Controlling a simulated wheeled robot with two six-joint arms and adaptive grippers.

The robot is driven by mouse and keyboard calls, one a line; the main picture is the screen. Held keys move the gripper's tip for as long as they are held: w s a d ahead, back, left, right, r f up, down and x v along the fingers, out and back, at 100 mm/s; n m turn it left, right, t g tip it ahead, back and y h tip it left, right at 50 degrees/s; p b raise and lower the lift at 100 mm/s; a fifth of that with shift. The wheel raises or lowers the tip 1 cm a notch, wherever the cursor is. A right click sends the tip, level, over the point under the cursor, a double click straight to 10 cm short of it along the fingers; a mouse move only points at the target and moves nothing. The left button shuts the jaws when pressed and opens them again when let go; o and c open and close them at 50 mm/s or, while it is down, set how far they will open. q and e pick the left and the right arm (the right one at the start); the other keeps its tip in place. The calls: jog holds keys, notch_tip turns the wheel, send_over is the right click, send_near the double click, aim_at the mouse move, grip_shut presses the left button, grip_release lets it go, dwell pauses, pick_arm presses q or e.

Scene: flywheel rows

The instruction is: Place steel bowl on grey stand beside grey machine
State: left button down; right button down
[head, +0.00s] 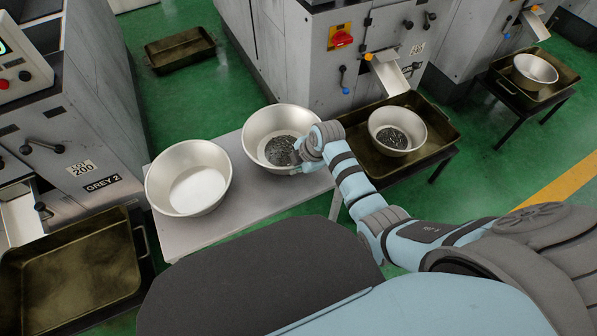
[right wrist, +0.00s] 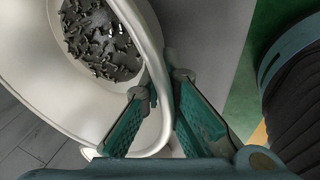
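A steel bowl (head: 280,117) holding dark metal parts stands on the grey stand (head: 238,218) in the head view. My right gripper (head: 304,160) is at its right rim. In the right wrist view the bowl (right wrist: 38,80) fills the left side, with the parts inside. The fingers of my right gripper (right wrist: 163,88) straddle the rim, one inside and one outside, with a gap visible between them. A second steel bowl (head: 188,178), empty, stands on the stand's left end. The grey machine marked GREY 2 (head: 90,130) is left of the stand. My left gripper is not in view.
A third bowl with parts (head: 398,130) sits in a brass-coloured tray (head: 447,136) under another machine's chute (head: 388,75). An empty tray (head: 72,262) lies below the GREY 2 machine's chute. Another tray (head: 180,50) is on the green floor. A bowl (head: 535,72) stands farther right.

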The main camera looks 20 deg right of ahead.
jog(key=shift+w+f, duration=0.1)
jog(key=shift+f, duration=0.65)
jog(key=shift+r, duration=0.15)
jog(key=c, duration=1.8)
grip_release()
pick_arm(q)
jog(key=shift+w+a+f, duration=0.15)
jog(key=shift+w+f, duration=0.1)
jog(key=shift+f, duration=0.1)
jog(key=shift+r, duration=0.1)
